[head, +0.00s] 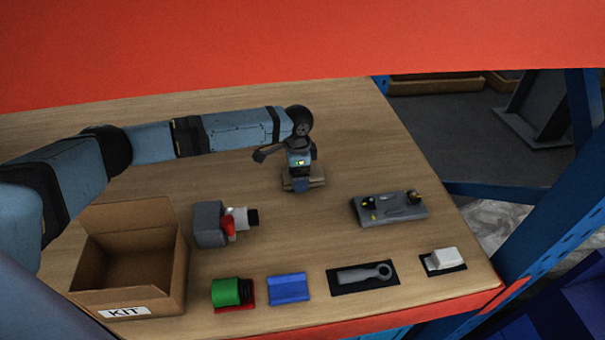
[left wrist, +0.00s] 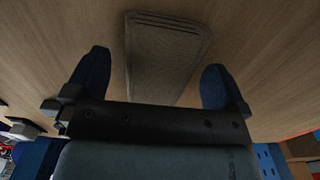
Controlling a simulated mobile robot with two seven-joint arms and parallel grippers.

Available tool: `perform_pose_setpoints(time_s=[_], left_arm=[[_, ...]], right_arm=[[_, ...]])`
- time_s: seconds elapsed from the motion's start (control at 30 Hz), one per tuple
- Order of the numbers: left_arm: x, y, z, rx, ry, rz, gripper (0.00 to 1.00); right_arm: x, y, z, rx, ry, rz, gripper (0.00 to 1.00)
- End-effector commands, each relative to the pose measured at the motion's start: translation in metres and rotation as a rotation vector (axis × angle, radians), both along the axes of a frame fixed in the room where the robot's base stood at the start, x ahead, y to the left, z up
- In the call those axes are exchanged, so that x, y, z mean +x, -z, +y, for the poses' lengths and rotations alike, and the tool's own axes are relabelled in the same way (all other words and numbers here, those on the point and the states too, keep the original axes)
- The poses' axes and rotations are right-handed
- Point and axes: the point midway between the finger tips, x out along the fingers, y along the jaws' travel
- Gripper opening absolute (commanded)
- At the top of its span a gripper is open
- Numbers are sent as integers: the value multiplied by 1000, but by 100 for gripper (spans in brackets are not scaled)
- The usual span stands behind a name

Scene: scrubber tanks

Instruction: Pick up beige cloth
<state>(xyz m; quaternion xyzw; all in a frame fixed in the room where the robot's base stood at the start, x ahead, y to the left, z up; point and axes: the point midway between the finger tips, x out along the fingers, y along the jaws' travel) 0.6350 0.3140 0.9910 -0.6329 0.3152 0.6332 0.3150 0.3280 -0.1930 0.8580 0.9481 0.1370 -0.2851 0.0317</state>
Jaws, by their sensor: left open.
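The beige cloth (head: 318,182) lies folded flat on the wooden table, below my left gripper in the head view. It also shows in the left wrist view (left wrist: 165,55) as a layered, folded pad. My left gripper (head: 300,187) points down over the cloth and partly hides it. In the left wrist view its two fingers (left wrist: 152,84) are spread wide, with the cloth between and beyond them. I cannot tell whether the fingertips touch the table. My right gripper is not in view.
An open KIT box (head: 180,246) stands at the left. Near it are a grey and red part (head: 209,224), a green cylinder (head: 226,292) and a blue piece (head: 288,288). A grey plate (head: 390,209), a wrench-like tool (head: 362,275) and a white block (head: 442,258) lie to the right.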

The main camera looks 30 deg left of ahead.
Motion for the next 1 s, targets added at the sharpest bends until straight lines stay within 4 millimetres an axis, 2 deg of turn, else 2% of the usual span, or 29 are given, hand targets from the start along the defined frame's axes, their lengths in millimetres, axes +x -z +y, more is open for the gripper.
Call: perform_pose_setpoints(time_s=[0.1, 0.33, 0.37, 0.5, 0.57, 0.87, 1.0], left_arm=[[0, 9, 0, 0, 0, 0, 100], [0, 11, -1, 0, 1, -1, 100], [0, 11, 0, 0, 1, -1, 95], [0, 11, 0, 0, 1, -1, 63], [0, 11, 0, 0, 1, -1, 51], [0, 9, 0, 0, 1, -1, 51], [1, 2, 0, -1, 1, -2, 51]], right_arm=[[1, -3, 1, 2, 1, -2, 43], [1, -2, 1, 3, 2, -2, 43], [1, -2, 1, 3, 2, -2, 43], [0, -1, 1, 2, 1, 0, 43], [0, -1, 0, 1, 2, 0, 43], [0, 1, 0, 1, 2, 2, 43], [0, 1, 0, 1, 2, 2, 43]])
